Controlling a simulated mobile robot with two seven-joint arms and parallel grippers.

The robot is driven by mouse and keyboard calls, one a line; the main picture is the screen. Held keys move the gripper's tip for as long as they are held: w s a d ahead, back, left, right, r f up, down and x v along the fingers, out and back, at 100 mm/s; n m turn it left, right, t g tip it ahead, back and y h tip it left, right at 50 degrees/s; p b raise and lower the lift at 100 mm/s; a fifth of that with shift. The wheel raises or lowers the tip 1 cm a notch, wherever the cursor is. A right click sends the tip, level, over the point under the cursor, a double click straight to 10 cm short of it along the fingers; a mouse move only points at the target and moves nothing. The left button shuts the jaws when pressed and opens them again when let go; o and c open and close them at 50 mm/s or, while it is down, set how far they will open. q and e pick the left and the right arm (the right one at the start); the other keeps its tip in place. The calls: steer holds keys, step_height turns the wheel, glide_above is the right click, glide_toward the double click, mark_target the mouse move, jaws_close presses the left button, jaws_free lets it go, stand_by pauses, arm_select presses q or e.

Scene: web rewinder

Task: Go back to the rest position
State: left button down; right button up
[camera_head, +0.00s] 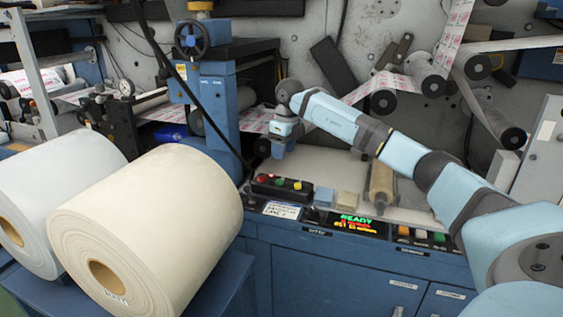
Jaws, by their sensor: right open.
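My right arm reaches in from the lower right, across the front of the machine. Its right gripper (277,153) hangs downward, open, above the work surface and behind the button box (283,187). The fingers are small in the picture, and I see nothing held between them. My left gripper is not in view.
Two large paper rolls, one white (60,185) and one cream (165,215), fill the left foreground. A blue post with a handwheel (192,40) stands left of the gripper.

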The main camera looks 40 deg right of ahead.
step_height(320, 180, up, 2)
steer(key=shift+s+r, duration=0.1)
steer(key=shift+s, duration=0.05)
stand_by(0.6)
